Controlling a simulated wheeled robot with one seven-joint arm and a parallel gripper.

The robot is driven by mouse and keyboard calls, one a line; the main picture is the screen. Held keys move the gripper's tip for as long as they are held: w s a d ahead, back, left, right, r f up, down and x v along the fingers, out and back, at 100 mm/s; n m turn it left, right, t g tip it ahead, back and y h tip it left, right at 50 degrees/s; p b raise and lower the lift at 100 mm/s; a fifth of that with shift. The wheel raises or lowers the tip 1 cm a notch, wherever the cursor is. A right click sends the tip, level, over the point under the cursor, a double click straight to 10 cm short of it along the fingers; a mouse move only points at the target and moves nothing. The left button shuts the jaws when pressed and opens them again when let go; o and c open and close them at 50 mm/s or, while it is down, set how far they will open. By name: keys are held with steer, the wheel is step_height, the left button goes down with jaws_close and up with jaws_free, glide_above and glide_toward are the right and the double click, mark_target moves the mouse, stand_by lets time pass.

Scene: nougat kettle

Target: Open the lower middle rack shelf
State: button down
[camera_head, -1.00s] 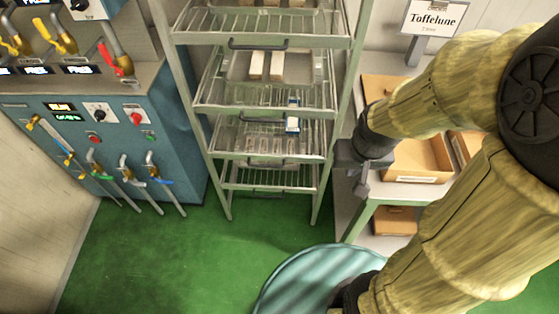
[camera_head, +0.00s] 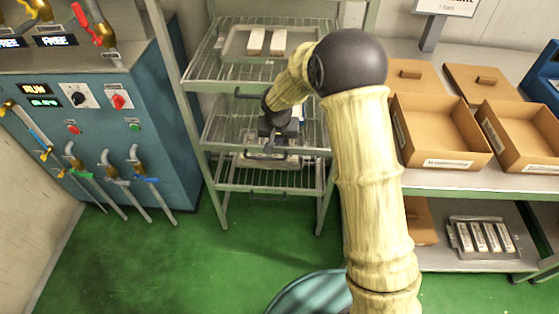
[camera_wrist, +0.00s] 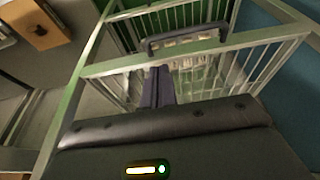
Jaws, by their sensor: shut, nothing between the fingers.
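The metal rack (camera_head: 186,125) stands at the left centre in the head view. Its lower middle shelf (camera_head: 222,143) is a wire shelf, partly hidden behind my arm. A metal tray with pale bars shows low behind my gripper. My gripper (camera_head: 268,148) is in front of the rack, at about this shelf's height. In the wrist view my gripper (camera_wrist: 158,72) is shut and empty, its fingers pointing at the rack. A dark bar handle (camera_wrist: 185,40) lies just beyond the fingertips; I cannot tell whether they touch it. The handle's shelf is hard to tell.
The upper shelf (camera_head: 205,75) carries a tray with two pale bars, and its dark handle (camera_head: 240,95) shows beside my arm. A blue machine (camera_head: 130,95) stands left. A table with cardboard boxes (camera_head: 440,135) stands right. Green floor (camera_head: 220,260) is clear in front.

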mark_target(279, 153)
steer(key=shift+r, duration=0.1)
steer(key=x, duration=1)
steer(key=shift+s+b, duration=0.1)
steer(key=shift+b, duration=0.2)
